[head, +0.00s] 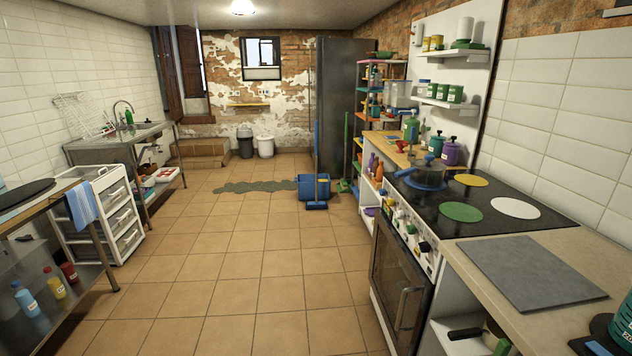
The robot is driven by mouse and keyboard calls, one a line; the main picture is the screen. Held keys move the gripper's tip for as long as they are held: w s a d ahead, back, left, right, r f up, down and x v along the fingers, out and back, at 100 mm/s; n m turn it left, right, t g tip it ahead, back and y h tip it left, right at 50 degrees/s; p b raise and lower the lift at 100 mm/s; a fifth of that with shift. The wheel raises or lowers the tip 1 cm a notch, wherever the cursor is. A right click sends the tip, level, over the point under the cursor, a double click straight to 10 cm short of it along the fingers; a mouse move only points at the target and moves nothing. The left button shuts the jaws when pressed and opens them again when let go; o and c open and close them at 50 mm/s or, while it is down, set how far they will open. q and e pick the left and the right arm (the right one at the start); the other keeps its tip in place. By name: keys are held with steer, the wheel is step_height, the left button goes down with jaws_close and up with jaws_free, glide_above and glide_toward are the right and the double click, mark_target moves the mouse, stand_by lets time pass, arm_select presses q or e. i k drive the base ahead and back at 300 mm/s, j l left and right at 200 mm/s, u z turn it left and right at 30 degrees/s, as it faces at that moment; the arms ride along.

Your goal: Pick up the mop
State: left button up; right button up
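A long-handled floor tool with a blue head (316,205) stands upright in front of a blue bucket (306,188), towards the far end of the floor. Its thin handle rises in front of the dark fridge. A second long-handled tool with a green head (342,186) and green handle stands just right of it, by the shelf. Both are small in the head view, and I cannot tell for sure which is the mop. Neither of my grippers is in view.
A dark wet-looking patch (255,187) lies left of the bucket. The tiled floor (240,265) is clear up to it. A stove counter (405,280) bounds the right; a metal table (40,215), white drawer cart (112,225) and sink (125,137) line the left.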

mark_target(310, 205)
steer(key=i+j+u, duration=0.1)
steer(key=i+u, duration=0.2)
steer(key=i, duration=2.9)
